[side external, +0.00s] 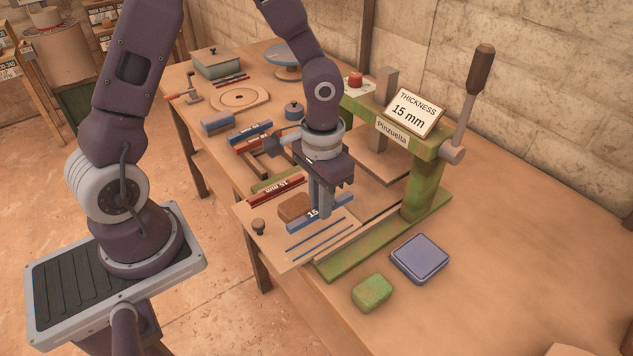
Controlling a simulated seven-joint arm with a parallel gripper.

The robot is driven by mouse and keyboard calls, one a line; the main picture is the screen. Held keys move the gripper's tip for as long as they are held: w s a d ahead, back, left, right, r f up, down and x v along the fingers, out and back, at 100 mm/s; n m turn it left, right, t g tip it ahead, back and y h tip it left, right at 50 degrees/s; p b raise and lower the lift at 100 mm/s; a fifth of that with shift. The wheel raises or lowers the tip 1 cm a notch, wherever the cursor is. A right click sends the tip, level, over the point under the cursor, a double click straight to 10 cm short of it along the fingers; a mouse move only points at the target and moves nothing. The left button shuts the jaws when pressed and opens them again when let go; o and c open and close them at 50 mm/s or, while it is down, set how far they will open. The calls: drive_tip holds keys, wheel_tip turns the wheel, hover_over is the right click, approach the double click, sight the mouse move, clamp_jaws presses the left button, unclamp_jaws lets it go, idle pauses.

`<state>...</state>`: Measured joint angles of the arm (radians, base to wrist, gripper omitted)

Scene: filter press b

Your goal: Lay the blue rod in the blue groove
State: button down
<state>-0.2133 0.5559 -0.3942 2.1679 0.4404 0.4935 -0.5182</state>
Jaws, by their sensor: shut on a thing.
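My gripper (321,213) points down over the pale board in front of the press and is shut on the blue rod (341,204). The rod is a blue bar with a white label reading "15", and the fingers hide its middle. Narrow blue lines that look like the blue groove (314,236) run along the board, on the near side of the rod and roughly parallel to it. The rod is apart from these lines in the picture. I cannot tell whether it touches the board or hangs just above it.
A red bar marked "15 mm" (277,189), a brown block (294,207) and a dark knob (258,227) are close by. The green press (417,190) with its lever stands right. A green block (372,292) and blue square box (420,258) lie nearer.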

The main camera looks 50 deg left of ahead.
drive_tip(key=shift+f, duration=3.35)
drive_tip(key=shift+f, duration=0.35)
drive_tip(key=shift+f, duration=0.25)
drive_tip(key=shift+s+f, duration=0.2)
drive_tip(key=c, duration=1.4)
unclamp_jaws()
drive_tip(key=shift+a, duration=0.1)
drive_tip(key=shift+o, duration=0.2)
drive_tip(key=r, duration=0.7)
drive_tip(key=shift+w+r, duration=0.25)
drive_tip(key=shift+w, duration=0.05)
wheel_tip(320, 180, up, 11)
drive_tip(key=t+y, duration=0.1)
drive_tip(key=t, duration=0.1)
hover_over(319, 239)
drive_tip(key=s+a, duration=0.2)
drive_tip(key=a, duration=0.1)
drive_tip(key=s+d+r+t+h, duration=0.1)
drive_tip(key=s+r+t, duration=0.2)
drive_tip(key=s+r, duration=0.7)
drive_tip(key=s, duration=0.3)
drive_tip(key=shift+r+t, duration=0.15)
drive_tip(key=shift+t, duration=0.15)
